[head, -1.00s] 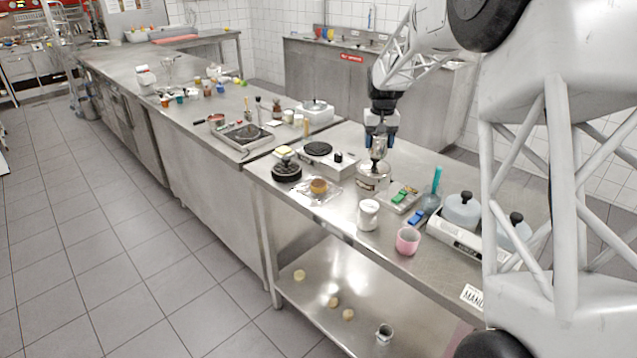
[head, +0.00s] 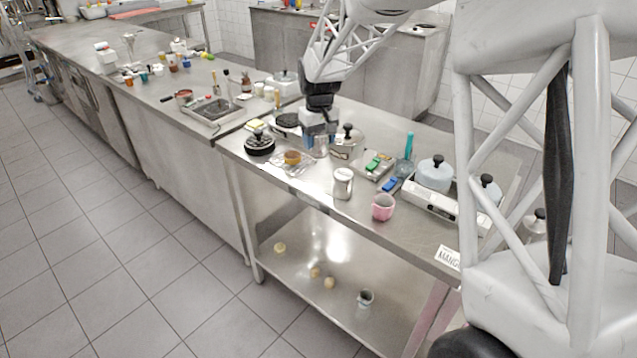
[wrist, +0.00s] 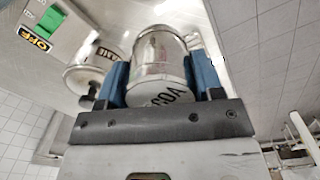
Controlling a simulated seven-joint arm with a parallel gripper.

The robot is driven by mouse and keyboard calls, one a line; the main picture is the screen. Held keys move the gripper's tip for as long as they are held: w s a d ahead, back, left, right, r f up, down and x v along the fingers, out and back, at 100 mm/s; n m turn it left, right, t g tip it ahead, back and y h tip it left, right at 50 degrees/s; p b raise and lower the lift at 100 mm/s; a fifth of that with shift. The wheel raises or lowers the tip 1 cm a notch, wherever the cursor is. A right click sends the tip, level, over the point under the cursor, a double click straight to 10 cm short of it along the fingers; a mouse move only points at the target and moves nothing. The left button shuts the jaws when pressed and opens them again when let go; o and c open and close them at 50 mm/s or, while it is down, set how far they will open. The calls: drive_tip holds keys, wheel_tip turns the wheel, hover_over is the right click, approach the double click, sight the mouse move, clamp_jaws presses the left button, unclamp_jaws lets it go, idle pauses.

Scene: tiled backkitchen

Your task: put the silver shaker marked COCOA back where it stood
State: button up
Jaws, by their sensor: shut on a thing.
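In the head view, my gripper (head: 316,140) points down at the shaker (head: 322,148), just left of a lidded silver pot (head: 343,151) and behind a round brown item on a clear sheet. The fingers hide part of the shaker. I cannot tell whether its base touches the steel counter (head: 310,188).
A box with a green switch (head: 374,164) is right of the pot. A black round item (head: 260,145) and the brown item (head: 292,157) are to the left.

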drive_tip(key=shift+s+a+f, duration=0.1)
idle(0.3)
drive_tip(key=shift+f, duration=3.05)
drive_tip(key=shift+f, duration=1.85)
drive_tip(key=shift+f, duration=0.15)
drive_tip(key=o, duration=1)
wheel_tip(320, 180, up, 12)
drive_tip(key=shift+r, duration=0.15)
